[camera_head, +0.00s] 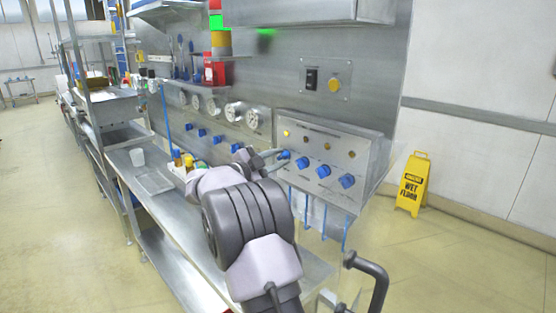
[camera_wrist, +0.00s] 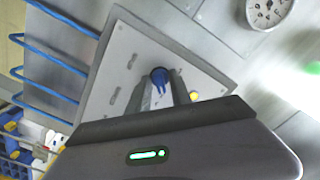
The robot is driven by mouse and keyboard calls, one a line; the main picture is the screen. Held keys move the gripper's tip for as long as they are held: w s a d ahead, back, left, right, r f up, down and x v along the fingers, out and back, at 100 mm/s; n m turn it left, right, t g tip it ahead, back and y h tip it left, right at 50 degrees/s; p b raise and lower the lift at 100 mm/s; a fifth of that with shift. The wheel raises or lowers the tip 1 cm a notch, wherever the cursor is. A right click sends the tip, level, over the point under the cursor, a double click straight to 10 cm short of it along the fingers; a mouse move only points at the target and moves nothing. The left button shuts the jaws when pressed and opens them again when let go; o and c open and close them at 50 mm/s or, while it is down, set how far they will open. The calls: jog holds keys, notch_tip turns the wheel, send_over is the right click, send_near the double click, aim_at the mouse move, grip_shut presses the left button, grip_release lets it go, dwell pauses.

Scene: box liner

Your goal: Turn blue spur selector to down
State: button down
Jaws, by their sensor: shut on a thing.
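A sloped grey control box (camera_head: 330,150) on the steel wall carries a row of several blue knobs. My gripper (camera_head: 279,157) reaches in from the left to the leftmost blue knob (camera_head: 285,154). In the wrist view my gripper (camera_wrist: 164,84) is shut on this blue knob (camera_wrist: 159,75), one finger on each side. The knob is still on its pale plate (camera_wrist: 122,62). The fingers partly cover it, and I cannot tell which way its pointer faces. The other blue knobs, such as the second (camera_head: 302,163), stand free to the right in the head view.
Yellow lamps (camera_head: 288,133) sit above the knobs. Blue hooks (camera_head: 316,213) hang below the box. To the left are gauges (camera_head: 233,111), smaller blue valves (camera_head: 202,132) and a steel bench (camera_head: 150,205) with bottles and a tray. A yellow wet-floor sign (camera_head: 412,184) stands right.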

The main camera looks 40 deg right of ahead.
jog(key=c, duration=1.5)
grip_release()
jog(key=a+p, duration=0.1)
jog(key=a, duration=0.4)
jog(key=s+a+p, duration=0.1)
jog(key=a, duration=0.5)
jog(key=a+p, duration=0.1)
jog(key=a, duration=0.5)
jog(key=shift+s+a+p, duration=0.2)
jog(key=shift+p, duration=0.2)
jog(key=shift+r, duration=0.1)
